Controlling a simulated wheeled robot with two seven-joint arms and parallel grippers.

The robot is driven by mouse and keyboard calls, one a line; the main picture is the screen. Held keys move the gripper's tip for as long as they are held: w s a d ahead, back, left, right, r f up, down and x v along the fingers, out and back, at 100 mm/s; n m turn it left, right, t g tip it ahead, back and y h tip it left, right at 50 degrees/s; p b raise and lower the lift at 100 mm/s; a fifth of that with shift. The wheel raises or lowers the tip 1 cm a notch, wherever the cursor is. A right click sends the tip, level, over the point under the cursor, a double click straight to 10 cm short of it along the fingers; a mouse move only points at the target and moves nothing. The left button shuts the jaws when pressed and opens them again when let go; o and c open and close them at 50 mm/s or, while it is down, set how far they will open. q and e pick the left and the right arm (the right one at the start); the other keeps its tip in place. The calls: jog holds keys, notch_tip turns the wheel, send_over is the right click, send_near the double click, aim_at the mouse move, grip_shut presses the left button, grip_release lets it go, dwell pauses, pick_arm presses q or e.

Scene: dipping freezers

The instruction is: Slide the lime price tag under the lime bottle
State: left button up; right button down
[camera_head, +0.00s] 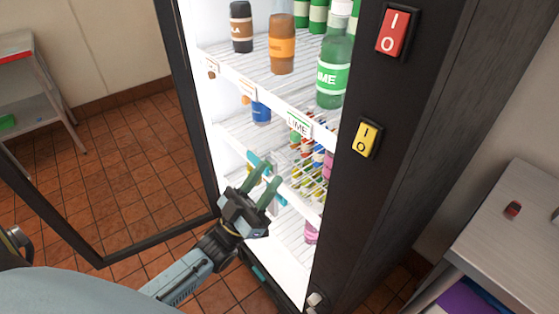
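The lime bottle (333,82), green with a white LIME label, stands on the upper shelf of the open fridge, at the right. The lime price tag (299,125), white with green edging and the word LIME, sits on that shelf's front edge, lower and to the left of the bottle. My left gripper (269,174) is in front of the fridge at a lower shelf, below and left of the tag and apart from it. Its two green fingers are spread with a gap between them, and I see nothing held. My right gripper is not in view.
A cola bottle (241,27) and an orange bottle (282,44) stand left of the lime bottle, with other tags (248,91) on the same edge. The black fridge frame has a red switch (393,31) and a yellow switch (366,138). The glass door stands open at left.

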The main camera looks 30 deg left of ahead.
pick_arm(q)
jog(key=v, duration=0.5)
jog(key=shift+b, duration=0.4)
notch_tip(320, 180, down, 26)
jog(key=n+g+y, duration=0.3)
jog(key=g+y, duration=0.4)
jog(key=g, duration=0.1)
jog(key=s+f+g+y, duration=0.1)
jog(key=s+f+g, duration=0.3)
jog(key=s+f, duration=0.3)
jog(key=s+f+g+y, duration=0.1)
jog(key=s+f+g, duration=0.25)
jog(key=f, duration=0.55)
jog(key=s+f+g, duration=0.4)
jog(key=s, duration=0.7)
jog(key=s+f+m+g+y, duration=0.1)
jog(key=s+f+g, duration=0.3)
jog(key=s, duration=0.7)
jog(key=shift+f, duration=0.75)
jog(key=shift+w+d+g, duration=0.1)
jog(key=shift+g, duration=0.15)
